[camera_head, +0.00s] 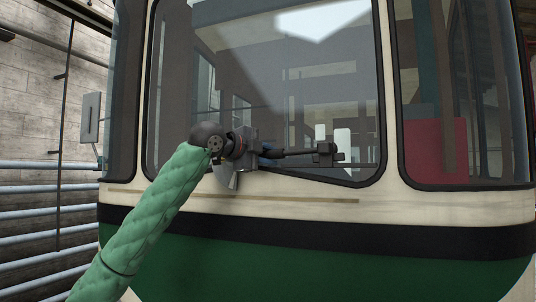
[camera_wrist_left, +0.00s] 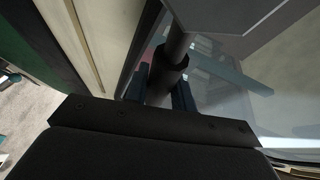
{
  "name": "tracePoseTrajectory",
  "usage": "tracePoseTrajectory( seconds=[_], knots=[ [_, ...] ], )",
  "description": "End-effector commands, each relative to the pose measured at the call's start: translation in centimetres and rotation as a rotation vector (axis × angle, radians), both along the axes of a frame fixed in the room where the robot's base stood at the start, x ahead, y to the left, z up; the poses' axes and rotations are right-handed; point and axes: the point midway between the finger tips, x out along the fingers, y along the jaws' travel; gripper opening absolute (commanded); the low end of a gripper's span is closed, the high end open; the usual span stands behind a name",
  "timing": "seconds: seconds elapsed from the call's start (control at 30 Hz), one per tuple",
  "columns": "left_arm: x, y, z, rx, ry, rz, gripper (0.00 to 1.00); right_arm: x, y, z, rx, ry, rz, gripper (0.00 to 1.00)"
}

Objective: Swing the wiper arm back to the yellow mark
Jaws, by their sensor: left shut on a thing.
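The wiper arm (camera_head: 298,154) is a thin dark bar lying nearly level across the lower part of the tram's middle windscreen. A dark block (camera_head: 326,152) sits at its right end. My left gripper (camera_head: 268,152) is at the bar's left end and is shut on it. In the left wrist view, a dark round grip (camera_wrist_left: 166,80) stands between the fingers of my left gripper (camera_wrist_left: 160,92), under a grey flat piece (camera_wrist_left: 225,14). I cannot make out a yellow mark in either view. My right gripper is not in view.
The windscreen (camera_head: 270,85) is close behind the gripper, with a dark rubber frame. Below are a cream panel (camera_head: 420,207) with a thin brownish strip (camera_head: 300,200), a black band and green bodywork (camera_head: 330,262). A mirror (camera_head: 90,117) and wall pipes (camera_head: 45,207) are at left.

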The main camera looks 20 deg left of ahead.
Motion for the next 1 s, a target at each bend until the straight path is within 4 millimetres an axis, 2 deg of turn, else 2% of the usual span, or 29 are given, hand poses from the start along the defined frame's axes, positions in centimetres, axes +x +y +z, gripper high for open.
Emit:
tracePoseTrajectory(
  seconds=[0.47,0.5,0.57,0.87,1.0],
  knots=[
    [0.0,-0.3,-0.6,0.013,0.006,-0.003,0.0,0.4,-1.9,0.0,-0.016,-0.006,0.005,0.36],
    [0.1,-0.3,-0.6,0.013,0.006,-0.004,0.33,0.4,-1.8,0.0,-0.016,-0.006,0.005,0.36],
    [0.1,-0.2,-0.6,0.012,0.007,-0.003,0.45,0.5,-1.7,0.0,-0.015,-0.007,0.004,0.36],
    [0.0,-0.1,-0.4,0.009,0.003,-0.001,0.47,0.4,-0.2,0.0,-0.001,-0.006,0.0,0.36],
    [-0.6,0.3,-0.3,0.009,0.001,-0.001,0.47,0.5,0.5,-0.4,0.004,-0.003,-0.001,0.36]
  ],
)
